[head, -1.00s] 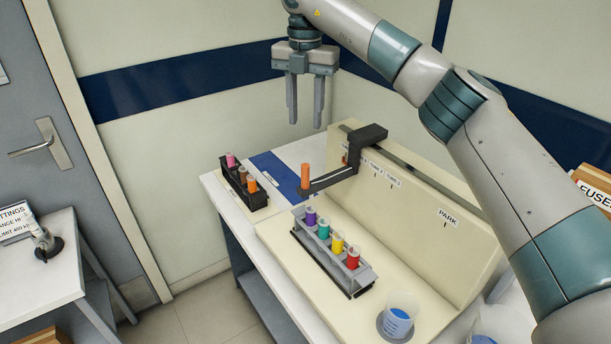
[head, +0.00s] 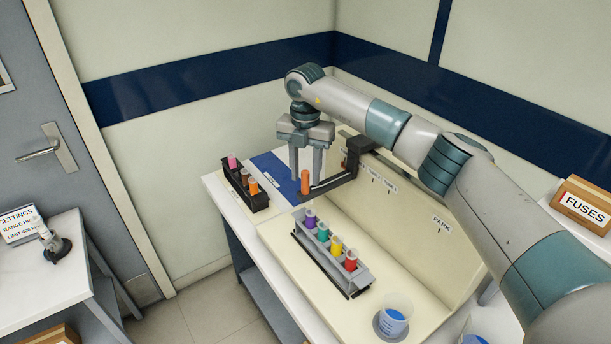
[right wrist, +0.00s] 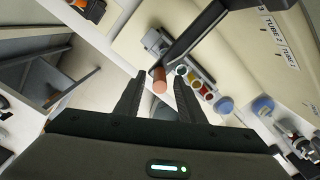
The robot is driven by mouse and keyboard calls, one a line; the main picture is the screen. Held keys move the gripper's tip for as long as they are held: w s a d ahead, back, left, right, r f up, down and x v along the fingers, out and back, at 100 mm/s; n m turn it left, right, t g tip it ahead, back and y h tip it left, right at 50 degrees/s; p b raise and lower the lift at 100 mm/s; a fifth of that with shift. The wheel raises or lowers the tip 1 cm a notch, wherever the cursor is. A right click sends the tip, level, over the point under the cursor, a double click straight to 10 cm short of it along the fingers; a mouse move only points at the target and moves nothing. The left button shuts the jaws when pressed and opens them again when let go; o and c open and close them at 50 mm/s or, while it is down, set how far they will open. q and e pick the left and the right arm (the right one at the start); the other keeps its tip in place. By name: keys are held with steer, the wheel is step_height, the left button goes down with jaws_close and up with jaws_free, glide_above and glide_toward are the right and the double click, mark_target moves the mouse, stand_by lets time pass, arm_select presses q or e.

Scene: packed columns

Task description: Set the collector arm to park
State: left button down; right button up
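The black collector arm (head: 335,183) reaches out from a carriage (head: 360,146) at the far end of the rail, with an upright orange post (head: 305,182) at its free tip. The PARK label (head: 441,222) is on the cream panel, nearer than the carriage. My right gripper (head: 306,176) is open just above and behind the post. In the right wrist view the orange post (right wrist: 159,80) shows between and beyond the fingertips (right wrist: 158,96), and the arm (right wrist: 200,30) runs toward the upper right. No contact is clear. My left gripper is not in view.
A grey rack (head: 332,258) with purple, teal, yellow and red tubes stands below the rail. A black rack (head: 243,188) stands at the left, beside a blue patch (head: 275,166). A cup with blue liquid (head: 393,318) is at the front. A FUSES box (head: 582,205) is at right.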

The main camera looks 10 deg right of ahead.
mark_target(306, 181)
steer(key=shift+f+p, duration=0.4)
steer(key=shift+f, duration=1.25)
steer(key=shift+c, duration=0.4)
jaws_close()
